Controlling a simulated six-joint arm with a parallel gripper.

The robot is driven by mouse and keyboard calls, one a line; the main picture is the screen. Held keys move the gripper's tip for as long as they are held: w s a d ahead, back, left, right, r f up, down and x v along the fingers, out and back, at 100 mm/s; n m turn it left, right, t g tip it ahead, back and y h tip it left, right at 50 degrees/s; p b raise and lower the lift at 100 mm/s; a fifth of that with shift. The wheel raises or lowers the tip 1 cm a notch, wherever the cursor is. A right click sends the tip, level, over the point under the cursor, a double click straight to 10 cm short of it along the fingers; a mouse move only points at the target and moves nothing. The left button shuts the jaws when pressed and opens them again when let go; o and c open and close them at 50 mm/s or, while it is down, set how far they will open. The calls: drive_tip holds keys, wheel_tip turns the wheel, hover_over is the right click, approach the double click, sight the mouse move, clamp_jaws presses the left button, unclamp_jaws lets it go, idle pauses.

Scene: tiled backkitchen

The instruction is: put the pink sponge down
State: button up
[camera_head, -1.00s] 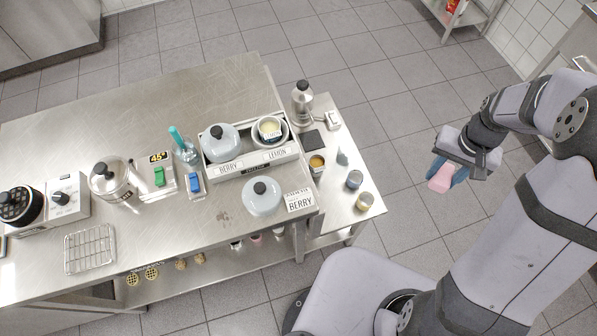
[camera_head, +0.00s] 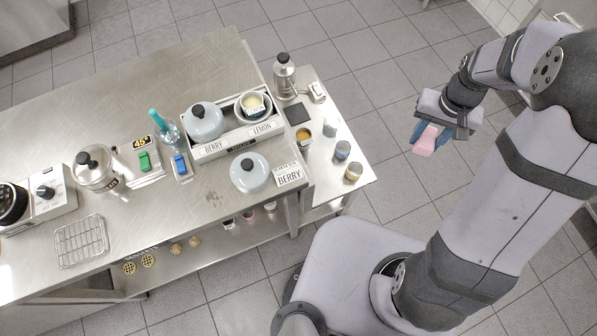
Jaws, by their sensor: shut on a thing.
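The pink sponge (camera_head: 426,141) is a small pale pink block. My gripper (camera_head: 424,133) is shut on it, with blue fingers on either side. Gripper and sponge are at the right of the picture, off the right side of the steel side table (camera_head: 345,188), with grey floor tiles behind them. The sponge touches no table or surface that I can see. Part of it is hidden between the fingers and under the gripper body.

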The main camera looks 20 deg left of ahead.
drive_tip(key=a+f+n+b, duration=0.2)
drive_tip(key=a+f+b, duration=0.5)
drive_tip(key=f+b, duration=0.1)
drive_tip(key=n+b, duration=0.7)
drive_tip(key=b, duration=0.8)
hover_over(324, 187)
drive_tip(key=shift+f, duration=4.3)
wheel_tip(324, 187, down, 17)
drive_tip(key=shift+d+f+b, duration=0.1)
drive_tip(key=shift+f+b, duration=0.1)
drive_tip(key=shift+b, duration=0.4)
drive_tip(key=shift+f, duration=0.1)
drive_tip(key=o, duration=1)
wheel_tip(324, 187, up, 12)
drive_tip(key=shift+r, duration=0.1)
drive_tip(key=shift+d, duration=0.1)
